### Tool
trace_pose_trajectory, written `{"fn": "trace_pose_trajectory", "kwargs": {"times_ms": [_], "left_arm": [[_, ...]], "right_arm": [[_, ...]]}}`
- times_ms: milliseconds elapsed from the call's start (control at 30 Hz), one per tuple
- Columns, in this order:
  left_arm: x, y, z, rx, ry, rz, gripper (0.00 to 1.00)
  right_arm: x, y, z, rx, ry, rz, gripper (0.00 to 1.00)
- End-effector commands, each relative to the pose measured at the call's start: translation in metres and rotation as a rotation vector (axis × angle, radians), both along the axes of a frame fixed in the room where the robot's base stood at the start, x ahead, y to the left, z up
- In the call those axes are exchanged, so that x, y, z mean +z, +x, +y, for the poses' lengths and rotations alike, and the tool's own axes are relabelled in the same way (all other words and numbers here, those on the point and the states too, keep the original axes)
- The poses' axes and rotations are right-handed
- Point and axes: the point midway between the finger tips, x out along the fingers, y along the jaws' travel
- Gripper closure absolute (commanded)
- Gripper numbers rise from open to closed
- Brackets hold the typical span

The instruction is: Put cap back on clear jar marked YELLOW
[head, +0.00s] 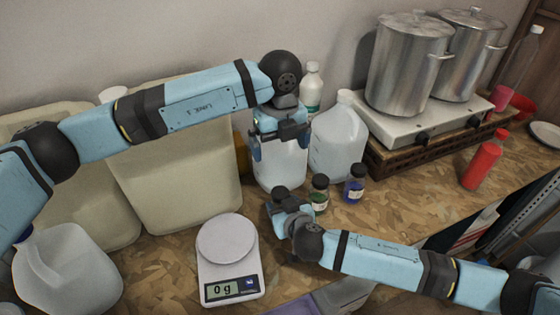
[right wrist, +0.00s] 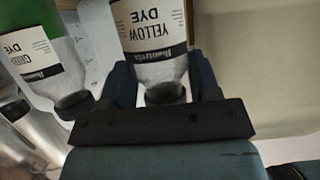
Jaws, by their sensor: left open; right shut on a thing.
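The clear jar marked YELLOW (right wrist: 152,45) shows in the right wrist view, its label upside down in the picture. My right gripper (right wrist: 162,78) has a finger on each side of the jar and is shut on it. My left gripper (head: 281,146) is open and empty, higher up, in front of a white jug. I see no loose cap.
A dark-capped green dye jar (head: 318,192) and a blue one (head: 355,184) stand just right of my right gripper. A scale (head: 232,288) reading 0 g is at the front. White jugs (head: 340,140), a hotplate (head: 400,127) with pots and a red bottle (head: 484,162) stand around.

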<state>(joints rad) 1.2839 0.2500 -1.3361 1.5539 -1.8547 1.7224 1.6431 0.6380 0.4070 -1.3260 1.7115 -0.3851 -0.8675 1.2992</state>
Motion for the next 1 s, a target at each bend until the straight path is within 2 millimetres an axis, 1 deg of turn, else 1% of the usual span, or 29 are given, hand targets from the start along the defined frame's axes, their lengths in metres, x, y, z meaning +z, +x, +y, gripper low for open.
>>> {"fn": "trace_pose_trajectory", "kwargs": {"times_ms": [33,133,233,467,500,567,600,633,867,1000], "left_arm": [[0.007,0.000,0.000,0.000,0.000,-0.002,0.00],[0.015,0.000,0.000,-0.001,0.000,0.000,0.00],[0.018,0.000,0.000,-0.001,0.000,0.001,0.00],[0.018,0.000,0.000,-0.001,0.000,0.000,0.00],[0.018,0.000,0.000,-0.001,0.000,0.000,0.00],[0.018,0.000,0.000,-0.001,0.000,0.000,0.00],[0.018,0.000,0.000,-0.001,0.000,0.000,0.00],[0.018,0.000,0.000,-0.001,0.000,0.000,0.00],[0.018,0.000,0.000,-0.001,0.000,0.000,0.00],[0.016,0.000,0.000,-0.001,0.000,0.000,0.00]], "right_arm": [[0.000,0.000,0.000,0.000,0.000,0.000,1.00],[0.000,0.000,0.000,0.000,0.000,0.000,1.00],[0.000,0.000,0.000,0.000,0.000,0.000,1.00],[0.000,0.000,0.000,0.000,0.000,0.000,1.00],[0.000,0.000,0.000,0.000,0.000,0.000,0.39],[0.000,0.000,0.000,0.000,0.000,0.000,0.26],[0.000,0.000,0.000,0.000,0.000,0.000,0.16],[0.000,0.000,0.000,0.000,0.000,0.000,0.14],[0.000,0.000,0.000,0.000,0.000,0.000,0.14],[0.001,-0.007,-0.003,0.001,0.001,0.001,0.14]]}}
